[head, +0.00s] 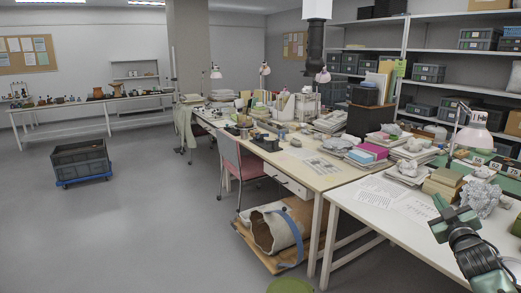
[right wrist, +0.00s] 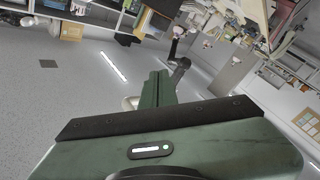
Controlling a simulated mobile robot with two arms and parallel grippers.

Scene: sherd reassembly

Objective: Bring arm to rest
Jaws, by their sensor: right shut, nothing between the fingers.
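My right gripper (head: 455,212) is at the lower right of the head view, raised in front of the near white table (head: 378,212). It is green and black, shut and empty. In the right wrist view its green fingers (right wrist: 157,90) stand closed together beyond the green gripper body, with the room showing tilted behind them. My left gripper is in neither view.
Papers, boxes and crumpled wrapping (head: 480,197) cover much of the long tables. A red chair (head: 240,165) and a low wooden board (head: 262,250) with a rolled bundle stand beside them. A grey crate (head: 82,160) sits on a blue dolly. The grey floor at left is otherwise clear.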

